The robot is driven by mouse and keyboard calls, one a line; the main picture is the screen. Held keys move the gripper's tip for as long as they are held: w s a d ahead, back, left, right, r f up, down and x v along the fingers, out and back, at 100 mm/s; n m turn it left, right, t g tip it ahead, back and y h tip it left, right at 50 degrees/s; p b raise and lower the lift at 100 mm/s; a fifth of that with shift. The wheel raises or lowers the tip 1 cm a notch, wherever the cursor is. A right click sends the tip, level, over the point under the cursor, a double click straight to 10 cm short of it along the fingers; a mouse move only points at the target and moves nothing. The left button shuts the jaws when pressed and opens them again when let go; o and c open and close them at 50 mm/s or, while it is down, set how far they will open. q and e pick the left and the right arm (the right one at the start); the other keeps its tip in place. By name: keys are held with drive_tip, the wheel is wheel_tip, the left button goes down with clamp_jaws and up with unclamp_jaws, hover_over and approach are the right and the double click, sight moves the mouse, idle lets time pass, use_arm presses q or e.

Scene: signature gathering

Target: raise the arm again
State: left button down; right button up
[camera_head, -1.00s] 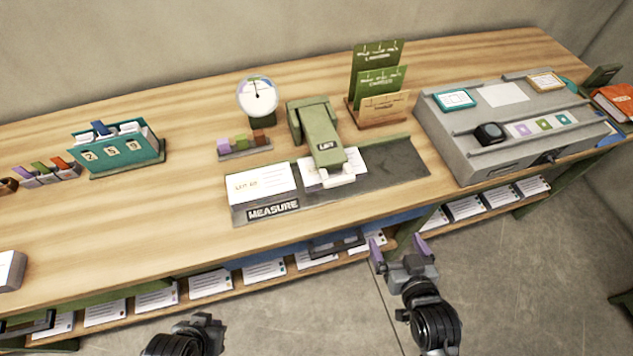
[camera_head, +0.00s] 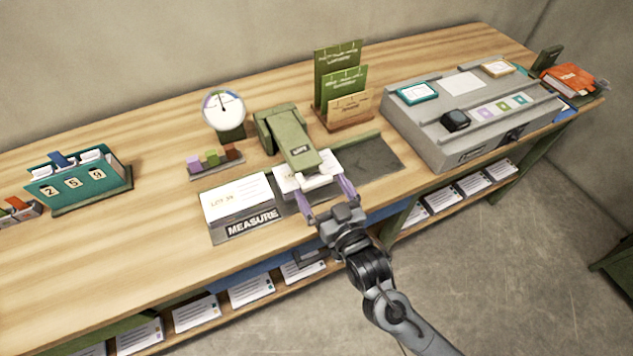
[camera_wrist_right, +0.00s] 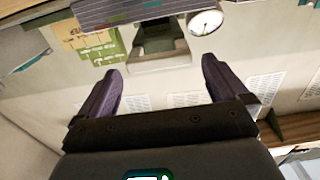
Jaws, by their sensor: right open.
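The green press arm (camera_head: 297,152), labelled LIFT, extends forward from its green housing and lies low over a white sheet (camera_head: 290,188) on the grey MEASURE base (camera_head: 376,160). At its front end is a white handle (camera_head: 313,181). My right gripper (camera_head: 326,197) is open and empty, its two purple fingers pointing toward the handle at the front edge of the base. Whether the fingers touch it cannot be told. In the right wrist view, the open fingers (camera_wrist_right: 163,72) stand wide apart, with the green arm (camera_wrist_right: 160,42) beyond. My left gripper is out of view.
A stack of white cards (camera_head: 237,199) lies left of the arm. A round dial (camera_head: 223,110) and a block tray (camera_head: 216,163) stand behind left. Green card holders (camera_head: 345,95) stand behind, and a grey console (camera_head: 430,140) is to the right.

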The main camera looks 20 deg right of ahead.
sight(319, 184)
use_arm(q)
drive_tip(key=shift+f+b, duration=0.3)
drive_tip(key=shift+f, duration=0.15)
use_arm(e)
drive_tip(key=shift+w+a, duration=0.1)
drive_tip(key=shift+w, duration=1.55)
